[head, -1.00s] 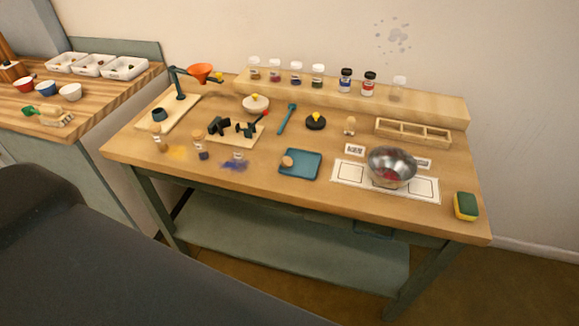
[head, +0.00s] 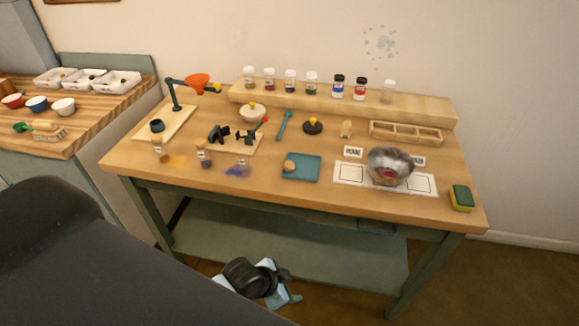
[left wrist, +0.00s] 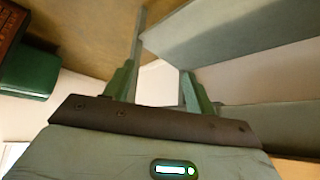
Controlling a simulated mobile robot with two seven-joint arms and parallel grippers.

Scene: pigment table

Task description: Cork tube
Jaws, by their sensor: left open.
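Several small glass tubes stand at the table's front left. The left tube (head: 160,152) and the middle tube (head: 204,155) have brown stoppers on top. The right tube (head: 241,162) shows no clear stopper and stands by a patch of blue powder (head: 237,171). A round cork-coloured piece (head: 289,165) lies on the blue tray (head: 308,174). My left gripper (head: 280,285) is low in front of the table, below the tabletop and apart from these things. In the left wrist view its two green fingers (left wrist: 158,88) are spread, with nothing between them. My right gripper is not in view.
A metal bowl (head: 391,167) stands on a white mat (head: 348,175), with a sponge (head: 462,197) to its right. Jars line the back shelf (head: 430,110). The tabletop's front edge is mostly clear.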

